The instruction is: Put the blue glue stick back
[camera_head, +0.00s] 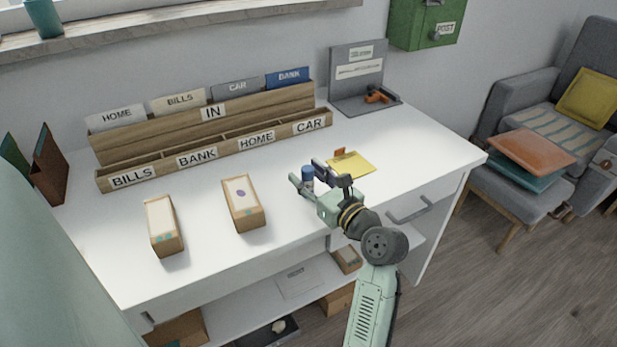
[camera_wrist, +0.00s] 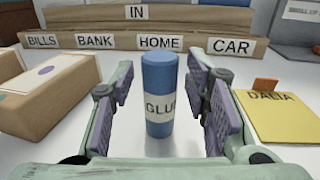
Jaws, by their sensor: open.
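The blue glue stick (camera_head: 308,176) stands upright on the white desk, near its front edge. In the wrist view the glue stick (camera_wrist: 159,95) has a blue body and a white label reading GLU, with the rest of the word out of sight. My gripper (camera_head: 320,176) is low over the desk at the glue stick. In the wrist view my gripper (camera_wrist: 160,105) is open, with one finger on each side of the glue stick. A visible gap separates each finger pad from it.
A yellow DALIA note (camera_wrist: 278,115) lies right of the glue stick. Two boxes (camera_head: 162,225) (camera_head: 243,204) lie to the left. A wooden sorter (camera_head: 215,152) with labelled slots stands behind. A grey stand (camera_head: 358,75) holds an orange and black object at the back right. The desk's right part is clear.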

